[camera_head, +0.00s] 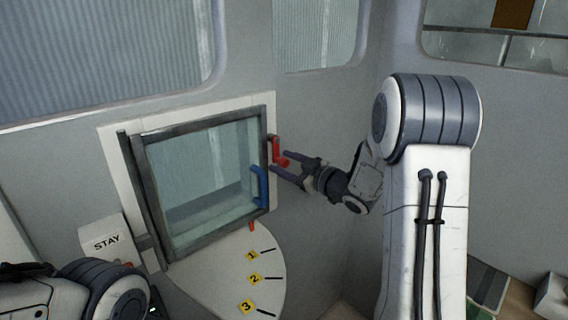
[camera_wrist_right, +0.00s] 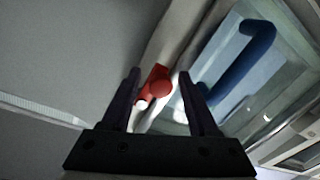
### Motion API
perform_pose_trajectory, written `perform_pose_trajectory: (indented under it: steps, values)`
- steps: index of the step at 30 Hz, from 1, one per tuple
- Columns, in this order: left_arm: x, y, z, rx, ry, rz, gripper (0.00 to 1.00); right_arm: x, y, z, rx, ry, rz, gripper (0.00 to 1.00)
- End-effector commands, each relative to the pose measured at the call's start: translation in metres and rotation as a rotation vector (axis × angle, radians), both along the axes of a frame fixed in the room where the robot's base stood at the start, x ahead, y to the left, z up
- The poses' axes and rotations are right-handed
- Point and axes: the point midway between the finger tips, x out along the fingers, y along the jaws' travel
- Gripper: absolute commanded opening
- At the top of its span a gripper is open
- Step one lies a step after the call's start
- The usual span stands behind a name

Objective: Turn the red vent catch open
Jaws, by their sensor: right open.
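The red vent catch (camera_head: 275,148) is mounted on the white frame at the window's upper right edge. Its bent end points toward my right gripper (camera_head: 281,162). In the right wrist view the red catch (camera_wrist_right: 157,83) shows between the two dark fingers of that gripper (camera_wrist_right: 160,74), near their tips. The fingers are apart, with gaps on both sides of the catch, and do not appear closed on it. The vent window (camera_head: 205,165) sits in its dark frame and looks closed. My left gripper is out of view; only part of that arm shows at the lower left.
A blue handle (camera_head: 260,187) is on the window's right side, just below the catch; it also shows in the wrist view (camera_wrist_right: 246,55). A white quadrant plate with yellow labels 1, 2 and 3 (camera_head: 221,262) lies under the window. A "STAY" label (camera_head: 107,228) is at left.

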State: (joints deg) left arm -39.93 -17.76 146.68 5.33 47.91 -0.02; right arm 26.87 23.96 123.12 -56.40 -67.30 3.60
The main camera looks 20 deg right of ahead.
Motion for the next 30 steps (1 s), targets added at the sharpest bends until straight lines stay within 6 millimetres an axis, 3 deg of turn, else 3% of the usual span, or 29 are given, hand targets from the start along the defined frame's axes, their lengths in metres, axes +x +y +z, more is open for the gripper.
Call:
perform_pose_trajectory:
  steps: [16,30]
  values:
    - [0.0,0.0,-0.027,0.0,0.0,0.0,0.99,-0.083,-0.037,0.003,-0.003,-0.002,-0.002,0.6]
    - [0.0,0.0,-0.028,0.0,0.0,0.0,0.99,-0.093,-0.04,0.005,0.0,-0.001,0.003,0.6]
